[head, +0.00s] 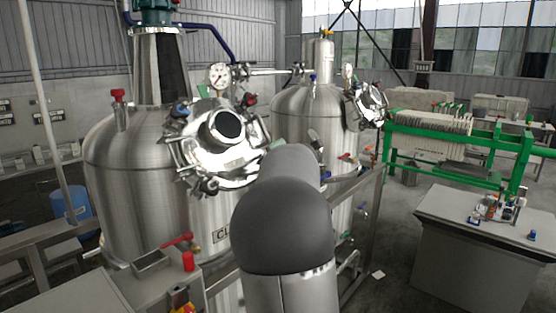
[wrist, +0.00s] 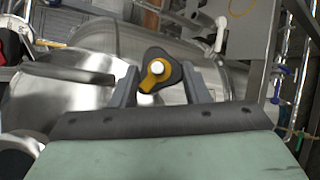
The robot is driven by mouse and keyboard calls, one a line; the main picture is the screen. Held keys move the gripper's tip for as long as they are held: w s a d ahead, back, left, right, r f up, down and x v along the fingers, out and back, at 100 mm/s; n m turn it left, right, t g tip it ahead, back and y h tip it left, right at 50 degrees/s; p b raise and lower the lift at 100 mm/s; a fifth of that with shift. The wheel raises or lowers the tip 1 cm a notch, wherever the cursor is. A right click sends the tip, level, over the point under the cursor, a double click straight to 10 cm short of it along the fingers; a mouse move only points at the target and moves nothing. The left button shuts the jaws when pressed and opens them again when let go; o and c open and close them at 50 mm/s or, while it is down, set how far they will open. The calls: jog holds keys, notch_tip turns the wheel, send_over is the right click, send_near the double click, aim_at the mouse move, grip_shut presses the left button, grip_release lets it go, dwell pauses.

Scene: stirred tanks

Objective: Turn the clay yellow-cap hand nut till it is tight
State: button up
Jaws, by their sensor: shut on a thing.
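The yellow-cap hand nut (wrist: 153,76) shows in the wrist view as a dark lobed knob with a yellow pointer-shaped cap and a pale centre. It sits between the two grey fingers of my gripper (wrist: 160,84), which is shut on it. The clay tank (head: 135,165) is the large steel vessel at left in the head view, with a partly hidden label starting "CL". Its round manway lid (head: 222,130) has several hand nuts around its rim. In the head view my arm hides my gripper, and I cannot make out the yellow-cap nut.
A second steel tank (head: 300,105) with its own manway stands behind. A pressure gauge (head: 220,76) and pipe rise close above the clay lid. A grey bench (head: 470,250) and a green filter press (head: 440,135) stand at right, with open floor between bench and tanks.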

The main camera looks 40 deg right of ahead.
jog(key=shift+m+g, duration=0.4)
jog(key=shift+m, duration=0.1)
jog(key=o, duration=1)
jog(key=shift+r, duration=0.1)
jog(key=v, duration=1.7)
jog(key=shift+s+a, duration=0.2)
